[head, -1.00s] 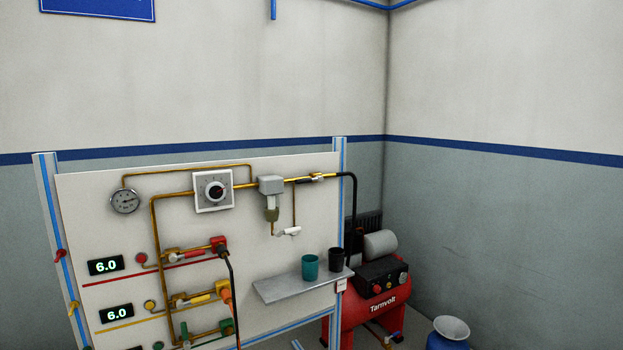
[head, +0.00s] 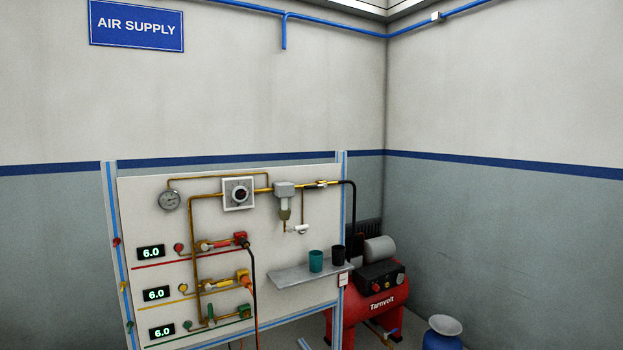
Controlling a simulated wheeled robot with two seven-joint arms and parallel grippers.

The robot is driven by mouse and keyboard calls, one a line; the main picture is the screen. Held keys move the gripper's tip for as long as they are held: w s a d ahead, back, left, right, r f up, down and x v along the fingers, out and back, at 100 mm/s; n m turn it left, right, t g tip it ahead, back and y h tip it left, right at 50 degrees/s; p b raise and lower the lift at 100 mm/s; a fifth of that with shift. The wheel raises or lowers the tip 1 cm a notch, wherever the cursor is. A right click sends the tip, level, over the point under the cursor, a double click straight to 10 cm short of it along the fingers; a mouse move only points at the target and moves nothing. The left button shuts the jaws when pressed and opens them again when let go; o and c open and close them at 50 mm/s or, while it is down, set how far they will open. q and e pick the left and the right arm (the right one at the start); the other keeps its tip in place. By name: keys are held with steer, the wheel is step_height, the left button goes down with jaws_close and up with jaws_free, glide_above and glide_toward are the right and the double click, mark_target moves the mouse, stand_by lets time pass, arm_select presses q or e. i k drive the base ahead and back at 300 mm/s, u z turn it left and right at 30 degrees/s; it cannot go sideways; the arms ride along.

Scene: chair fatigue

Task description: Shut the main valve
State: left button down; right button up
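A white upright panel (head: 152,188) carries brass piping and valves. On the top pipe, near the panel's right edge, sits a small fitting with a pale handle (head: 322,184); the handle appears to lie along the pipe. It joins a black hose (head: 354,215). No label shows which valve is the main one. To its left are a grey filter unit (head: 284,189) and a square plate with a black round knob (head: 239,194). A white-handled drain valve (head: 299,229) hangs below. Neither of my grippers is in view.
A grey shelf (head: 290,276) juts from the panel with a teal cup (head: 316,261) and a black cup (head: 338,256). Red, yellow and green branch lines show 6.0 readouts (head: 151,252).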

mark_target(314, 187)
steer(key=z, duration=0.4)
steer(key=i, duration=1.1)
steer(key=z, duration=0.25)
